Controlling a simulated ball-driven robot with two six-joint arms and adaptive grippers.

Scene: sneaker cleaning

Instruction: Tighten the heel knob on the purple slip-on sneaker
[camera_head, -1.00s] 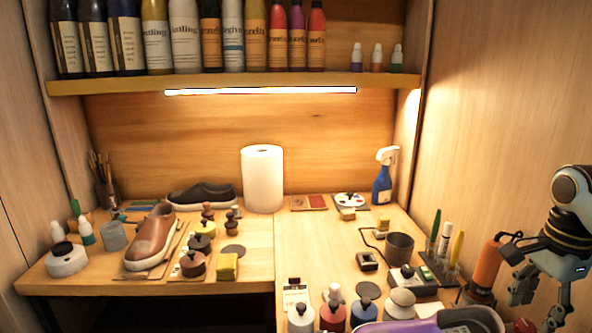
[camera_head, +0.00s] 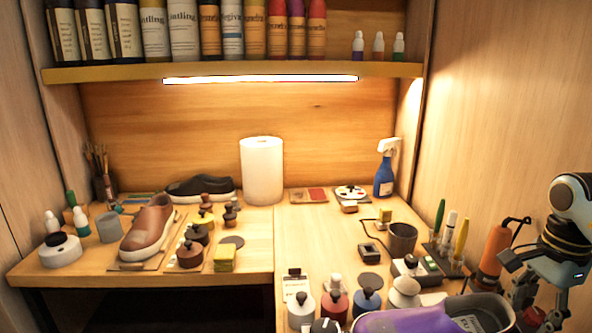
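The purple slip-on sneaker (camera_head: 405,322) is at the bottom edge of the head view, right of centre, and the frame cuts off its lower part. My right gripper (camera_head: 527,299) hangs at the lower right, to the right of the sneaker and beside a grey tub. Its fingers are dark and partly hidden, so their opening is unclear. My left gripper is out of view.
A grey tub (camera_head: 490,306) adjoins the sneaker. Several capped bottles (camera_head: 367,301) stand left of it. An orange cylinder (camera_head: 492,256) and a pen stand (camera_head: 446,250) are near my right arm. A brown shoe (camera_head: 147,230) is on the left. The middle right tabletop is fairly clear.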

